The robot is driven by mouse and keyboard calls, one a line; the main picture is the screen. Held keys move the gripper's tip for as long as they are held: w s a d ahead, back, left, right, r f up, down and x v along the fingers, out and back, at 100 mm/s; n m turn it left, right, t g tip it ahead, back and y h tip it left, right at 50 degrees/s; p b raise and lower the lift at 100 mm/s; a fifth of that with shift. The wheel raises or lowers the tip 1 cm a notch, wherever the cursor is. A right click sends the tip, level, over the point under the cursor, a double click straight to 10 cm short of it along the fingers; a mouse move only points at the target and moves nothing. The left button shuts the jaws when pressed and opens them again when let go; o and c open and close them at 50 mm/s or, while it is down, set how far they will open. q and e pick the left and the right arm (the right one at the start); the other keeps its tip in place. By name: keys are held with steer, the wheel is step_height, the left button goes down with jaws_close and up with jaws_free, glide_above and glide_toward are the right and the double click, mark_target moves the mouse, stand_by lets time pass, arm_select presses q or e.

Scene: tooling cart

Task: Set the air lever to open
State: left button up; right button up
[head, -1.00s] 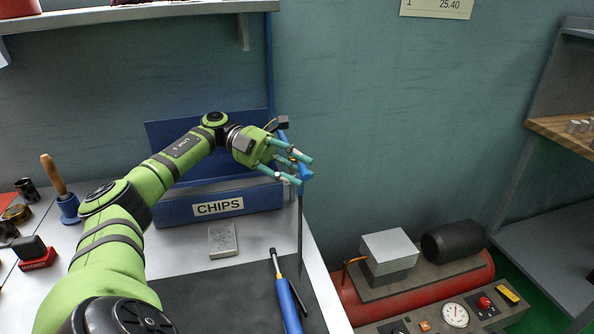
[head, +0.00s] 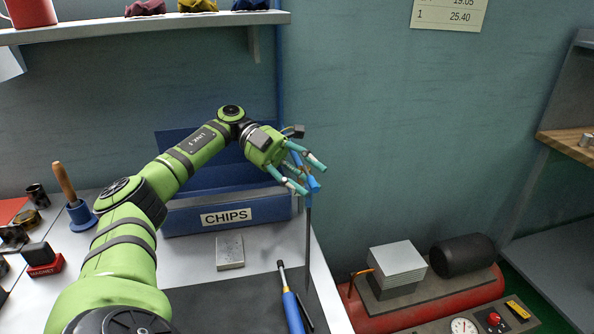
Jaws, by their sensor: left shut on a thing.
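My left gripper (head: 292,172) is in the upper middle of the head view, in front of the wall and just right of the blue chip bin. Its teal fingers are shut around a blue fitting (head: 314,185) at the lower end of the blue air pipe (head: 280,75). The air lever is mostly hidden by the fingers and the hand, so its angle cannot be told. A thin dark line (head: 308,240) hangs straight down from the fitting. My right gripper is not in view.
The blue bin marked CHIPS (head: 185,222) stands behind my left arm. A grey block (head: 230,252) and a blue-handled tool (head: 292,311) lie on the bench. At lower right is a red compressor (head: 385,320) with a black motor (head: 462,256). A shelf (head: 150,28) runs above.

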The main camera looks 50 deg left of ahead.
arm_select(q)
steer(key=s+p+v, duration=0.1)
steer(key=p+v, duration=0.5)
steer(key=v, duration=0.1)
steer(key=shift+a+f, duration=0.2)
steer(key=shift+a, duration=0.05)
stand_by(0.6)
stand_by(0.4)
steer(key=shift+s+f, duration=0.1)
